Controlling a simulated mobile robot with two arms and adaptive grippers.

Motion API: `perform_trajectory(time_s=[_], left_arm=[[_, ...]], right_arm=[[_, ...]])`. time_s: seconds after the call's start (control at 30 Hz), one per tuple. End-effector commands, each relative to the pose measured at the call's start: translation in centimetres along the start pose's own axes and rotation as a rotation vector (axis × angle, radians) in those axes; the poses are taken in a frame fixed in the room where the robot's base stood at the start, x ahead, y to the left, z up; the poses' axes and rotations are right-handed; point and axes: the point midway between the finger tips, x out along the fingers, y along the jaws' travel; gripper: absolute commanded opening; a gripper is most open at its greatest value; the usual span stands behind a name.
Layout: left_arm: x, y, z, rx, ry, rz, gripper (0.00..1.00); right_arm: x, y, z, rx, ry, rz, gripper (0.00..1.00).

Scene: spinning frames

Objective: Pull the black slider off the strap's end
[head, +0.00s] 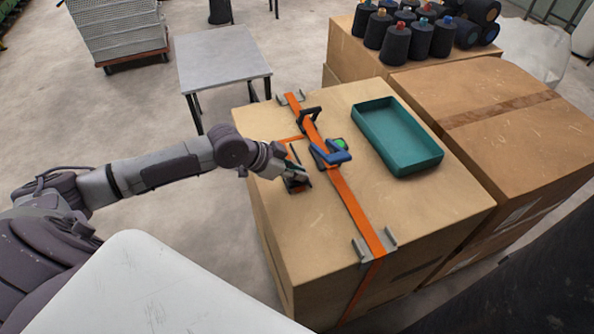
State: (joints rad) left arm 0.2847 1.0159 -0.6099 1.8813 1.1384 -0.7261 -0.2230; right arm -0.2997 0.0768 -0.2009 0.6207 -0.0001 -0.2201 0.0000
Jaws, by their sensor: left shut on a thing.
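An orange strap (351,205) runs over the top of a cardboard box. A blue buckle with a green part (331,155) sits on it, and a black loop-shaped piece (310,114) stands on it farther back. A thin orange strap tail (291,139) branches left and leads down to my left gripper (296,182). My left gripper is low over the box top, left of the buckle, and shut on a small dark thing at the tail's end. This looks like the black slider, but the fingers hide most of it. My right gripper is out of view.
A teal tray (397,138), empty, lies on the box (290,240) right of the strap. Metal corner pieces (375,246) sit under the strap at the box edges. Another large box (490,120) adjoins at right. Black spools (420,38) stand behind. A grey table (223,60) stands back left.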

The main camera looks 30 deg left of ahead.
Motion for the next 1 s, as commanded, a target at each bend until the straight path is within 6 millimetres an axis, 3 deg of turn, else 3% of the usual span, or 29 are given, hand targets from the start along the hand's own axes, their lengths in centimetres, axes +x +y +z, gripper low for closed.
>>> perform_trajectory(time_s=[0.27, 0.7, 1.0], left_arm=[[0.1, -0.4, 0.1, -0.001, -0.001, -0.001, 0.00], [0.3, -10.3, 0.2, -0.004, 0.001, -0.005, 0.00], [-0.1, -11.6, 0.0, 0.000, 0.001, -0.003, 0.00]], right_arm=[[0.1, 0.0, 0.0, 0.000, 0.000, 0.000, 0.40], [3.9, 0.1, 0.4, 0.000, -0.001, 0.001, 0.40], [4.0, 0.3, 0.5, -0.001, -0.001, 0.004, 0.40]])
